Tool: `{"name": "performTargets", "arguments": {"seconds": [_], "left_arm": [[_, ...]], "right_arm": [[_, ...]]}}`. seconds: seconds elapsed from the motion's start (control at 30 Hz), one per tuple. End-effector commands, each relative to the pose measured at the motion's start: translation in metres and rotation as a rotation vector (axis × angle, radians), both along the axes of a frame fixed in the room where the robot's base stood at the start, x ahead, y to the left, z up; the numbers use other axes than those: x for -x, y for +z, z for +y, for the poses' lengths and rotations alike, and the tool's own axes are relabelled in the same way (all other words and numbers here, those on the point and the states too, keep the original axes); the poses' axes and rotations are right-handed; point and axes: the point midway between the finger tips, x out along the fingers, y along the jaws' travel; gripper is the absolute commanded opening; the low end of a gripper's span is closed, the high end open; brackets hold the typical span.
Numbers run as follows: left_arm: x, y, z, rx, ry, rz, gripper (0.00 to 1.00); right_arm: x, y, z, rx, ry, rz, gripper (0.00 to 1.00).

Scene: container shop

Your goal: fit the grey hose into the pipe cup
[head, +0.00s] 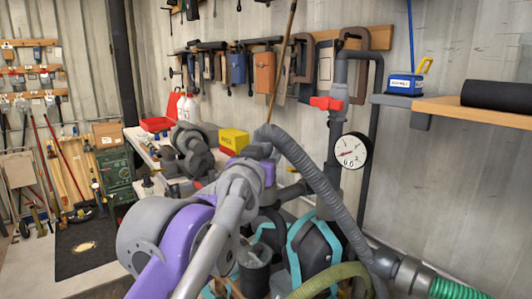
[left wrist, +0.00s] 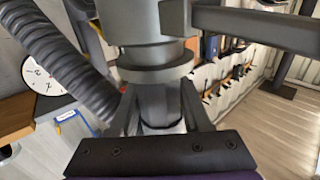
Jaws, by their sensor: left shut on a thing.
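The grey ribbed hose (head: 322,186) arches down to the right in the head view, from my left gripper (head: 258,152) toward the pipes at the lower right. In the left wrist view the fingers of my left gripper (left wrist: 160,98) are shut on a smooth grey end piece, and the ribbed hose (left wrist: 62,62) hangs at the left. A dark upright cylinder (head: 254,278) stands below my left arm in the head view. It may be the pipe cup, but I cannot tell. The hose end is held up, apart from this cylinder. My right gripper is not in view.
A vertical pipe with a red valve (head: 326,103) and a gauge (head: 351,151) stands behind the hose. Teal-and-grey machinery (head: 312,247) and a green hose (head: 335,277) crowd the lower middle. A wooden shelf (head: 470,110) juts in at right.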

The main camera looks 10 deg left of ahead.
Motion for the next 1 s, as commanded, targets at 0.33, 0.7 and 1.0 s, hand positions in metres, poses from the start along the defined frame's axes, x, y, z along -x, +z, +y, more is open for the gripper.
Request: {"name": "performTargets", "arguments": {"seconds": [0.33,0.7,1.0], "left_arm": [[0.0,-0.004,0.0,0.0,0.0,0.0,0.0],[0.0,-0.013,0.0,0.001,0.0,0.0,0.0],[0.0,-0.013,0.0,0.0,0.0,0.001,0.58]], "right_arm": [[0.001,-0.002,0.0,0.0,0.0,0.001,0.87],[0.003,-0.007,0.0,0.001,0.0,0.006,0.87],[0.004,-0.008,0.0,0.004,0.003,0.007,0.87]]}}
